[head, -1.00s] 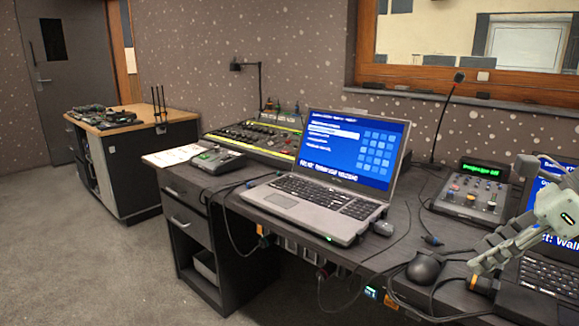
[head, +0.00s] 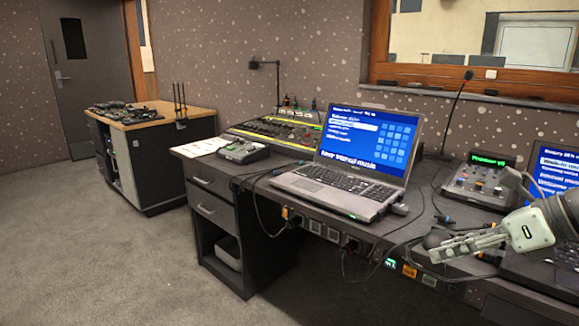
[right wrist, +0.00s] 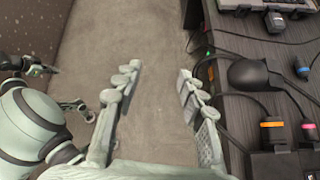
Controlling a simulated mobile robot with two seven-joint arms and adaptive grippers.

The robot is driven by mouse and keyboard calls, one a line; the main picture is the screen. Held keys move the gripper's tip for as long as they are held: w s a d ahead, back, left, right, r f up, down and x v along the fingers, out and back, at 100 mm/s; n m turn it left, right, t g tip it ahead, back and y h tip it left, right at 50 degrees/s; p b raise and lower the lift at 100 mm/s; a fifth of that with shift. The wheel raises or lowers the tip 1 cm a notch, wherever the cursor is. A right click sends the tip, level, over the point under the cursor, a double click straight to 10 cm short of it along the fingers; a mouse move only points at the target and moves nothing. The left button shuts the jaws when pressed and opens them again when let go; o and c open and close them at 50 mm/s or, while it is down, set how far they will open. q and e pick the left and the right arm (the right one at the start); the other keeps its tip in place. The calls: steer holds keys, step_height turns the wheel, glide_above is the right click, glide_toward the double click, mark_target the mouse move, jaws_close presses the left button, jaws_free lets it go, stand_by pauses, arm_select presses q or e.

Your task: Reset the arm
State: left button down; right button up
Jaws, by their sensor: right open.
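My right gripper (head: 440,251) reaches in from the right in the head view, over the front edge of the dark desk. In the right wrist view its two fingers (right wrist: 158,82) are spread apart with nothing between them; grey carpet shows below the gap. The desk edge and a black mouse (right wrist: 255,73) lie just right of the fingers in that view.
On the desk stand an open laptop (head: 367,150), a fader console (head: 278,135), a small control box (head: 243,151) and a lit mixer (head: 478,183). A second laptop (head: 553,172) is at the right. Cables hang along the front edge. Carpet (head: 150,265) is free at left.

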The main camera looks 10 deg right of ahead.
steer(key=w+a+f+m+t, duration=0.2)
steer(key=w+f+m+t, duration=0.55)
steer(key=m, duration=0.55)
steer(key=s+d+f+m+g+h, duration=0.2)
steer(key=f+m+h, duration=0.2)
steer(key=f+m, duration=0.5)
steer(key=s+d+f+m+g+h, duration=0.1)
steer(key=s+d+f+m+h, duration=0.2)
steer(key=f+m, duration=0.55)
steer(key=s+a+f+m+g, duration=0.4)
steer(key=s+a+f, duration=0.1)
steer(key=s+f, duration=0.5)
steer(key=s+a+f+m+g, duration=0.5)
steer(key=s+f, duration=0.5)
steer(key=s, duration=0.1)
steer(key=shift+a+f+h, duration=0.2)
steer(key=shift+f+h, duration=0.15)
steer(key=shift+h, duration=0.05)
steer(key=shift+s, duration=0.1)
